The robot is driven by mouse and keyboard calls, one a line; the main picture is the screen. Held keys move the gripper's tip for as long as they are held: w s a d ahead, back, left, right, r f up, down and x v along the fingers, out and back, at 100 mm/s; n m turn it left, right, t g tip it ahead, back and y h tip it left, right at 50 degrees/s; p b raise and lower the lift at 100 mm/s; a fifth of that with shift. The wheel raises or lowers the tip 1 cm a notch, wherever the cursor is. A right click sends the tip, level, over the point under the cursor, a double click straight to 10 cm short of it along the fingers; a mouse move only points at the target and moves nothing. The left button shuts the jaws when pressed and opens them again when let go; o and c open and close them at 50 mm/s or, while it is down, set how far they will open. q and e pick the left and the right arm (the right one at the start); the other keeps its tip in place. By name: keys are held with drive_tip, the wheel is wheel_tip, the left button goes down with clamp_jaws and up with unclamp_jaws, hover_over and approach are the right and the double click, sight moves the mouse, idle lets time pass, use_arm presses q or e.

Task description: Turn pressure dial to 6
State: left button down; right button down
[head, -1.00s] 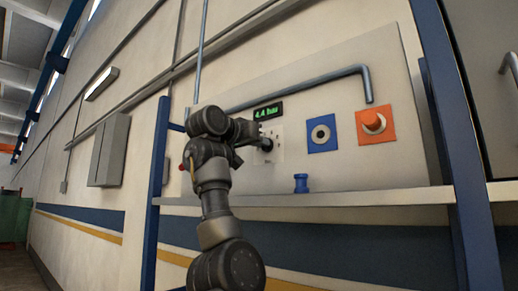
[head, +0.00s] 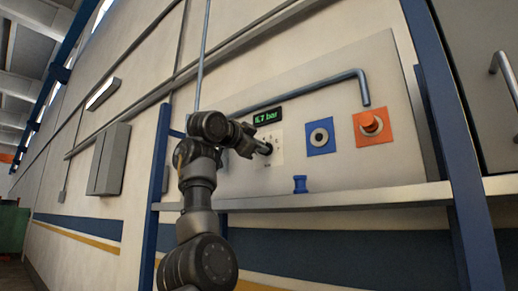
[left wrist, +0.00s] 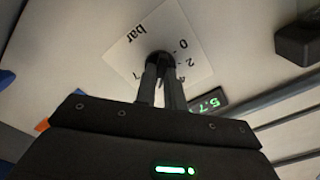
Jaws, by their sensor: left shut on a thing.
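The black pressure dial (left wrist: 160,60) sits on a white scale plate (left wrist: 188,30) marked "bar", with 0, 2 and 7 legible in the left wrist view. My left gripper (left wrist: 160,78) is shut on the dial. In the head view my left gripper (head: 264,149) meets the panel at the plate and mostly hides the dial. The green digital display (head: 267,116) above the dial reads 5.7 bar. It also shows in the left wrist view (left wrist: 208,101), partly cut off. My right gripper is not in view.
Right of the dial are a blue square with a round grey fitting (head: 320,137) and an orange square with a red-orange knob (head: 370,123). A blue peg-like object (head: 300,184) stands on the shelf ledge (head: 350,197) below. A bent grey pipe (head: 330,78) runs above.

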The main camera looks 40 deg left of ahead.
use_arm(q)
drive_tip(key=shift+w+f+m, duration=0.1)
drive_tip(key=shift+f+m, duration=0.05)
drive_tip(key=shift+m, duration=0.95)
drive_tip(key=c, duration=1.5)
unclamp_jaws()
drive_tip(key=s+b, duration=0.6)
drive_tip(key=s, duration=0.5)
drive_tip(key=shift+d, duration=0.15)
